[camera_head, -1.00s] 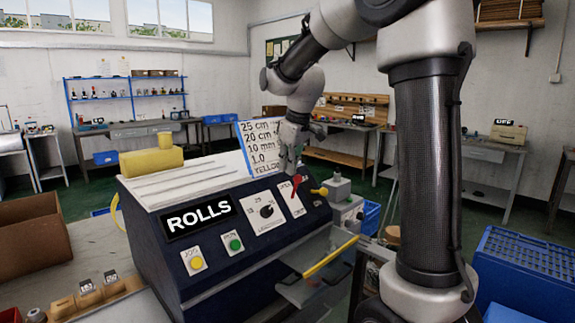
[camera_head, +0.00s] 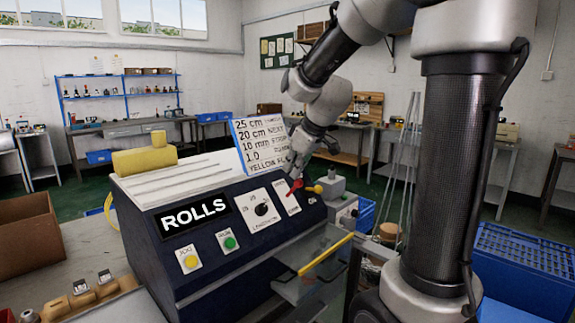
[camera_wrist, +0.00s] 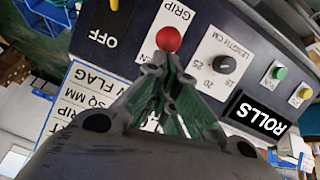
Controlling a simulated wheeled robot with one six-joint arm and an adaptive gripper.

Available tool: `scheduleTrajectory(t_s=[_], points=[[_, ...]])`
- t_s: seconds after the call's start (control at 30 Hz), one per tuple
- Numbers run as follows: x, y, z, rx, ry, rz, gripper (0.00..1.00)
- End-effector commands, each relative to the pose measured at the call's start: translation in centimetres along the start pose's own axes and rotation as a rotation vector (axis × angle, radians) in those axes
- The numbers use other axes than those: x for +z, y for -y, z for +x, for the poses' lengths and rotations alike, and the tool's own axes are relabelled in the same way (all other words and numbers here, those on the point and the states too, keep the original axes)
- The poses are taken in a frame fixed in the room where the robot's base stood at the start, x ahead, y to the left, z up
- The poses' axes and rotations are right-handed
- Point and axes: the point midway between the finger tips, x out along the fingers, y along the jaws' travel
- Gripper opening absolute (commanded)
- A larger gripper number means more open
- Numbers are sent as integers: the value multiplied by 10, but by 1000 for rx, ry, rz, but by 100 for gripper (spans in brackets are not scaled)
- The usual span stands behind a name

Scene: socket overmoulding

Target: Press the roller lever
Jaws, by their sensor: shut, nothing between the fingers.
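A red-knobbed lever (camera_head: 295,186) stands on a white plate on the sloping front panel of the dark blue ROLLS machine (camera_head: 165,265). In the wrist view its round red knob (camera_wrist: 168,39) is just beyond my fingertips, on the plate marked GRIP. My gripper (camera_head: 294,168) is shut and empty, right above and behind the lever in the head view. In the wrist view my gripper (camera_wrist: 165,62) points at the knob, its tips overlapping the knob's lower edge. I cannot tell whether they touch. The lever's stem is mostly hidden.
A yellow lever (camera_head: 313,188) sits close right of the red one. A black dial (camera_head: 262,208), green button (camera_head: 230,242) and yellow button (camera_head: 190,261) are on the panel. A blue crate (camera_head: 530,265) is at the right.

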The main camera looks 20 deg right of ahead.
Motion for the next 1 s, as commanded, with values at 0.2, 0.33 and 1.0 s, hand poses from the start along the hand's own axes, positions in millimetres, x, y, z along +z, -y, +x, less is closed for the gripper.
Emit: scheduleTrajectory(t_s=[0.2, 0.33, 1.0], points=[[24, 4, -3, 0, 2, 1, 0], [36, 6, -2, 0, 2, 0, 0], [60, 12, 4, -1, 1, -1, 0]])
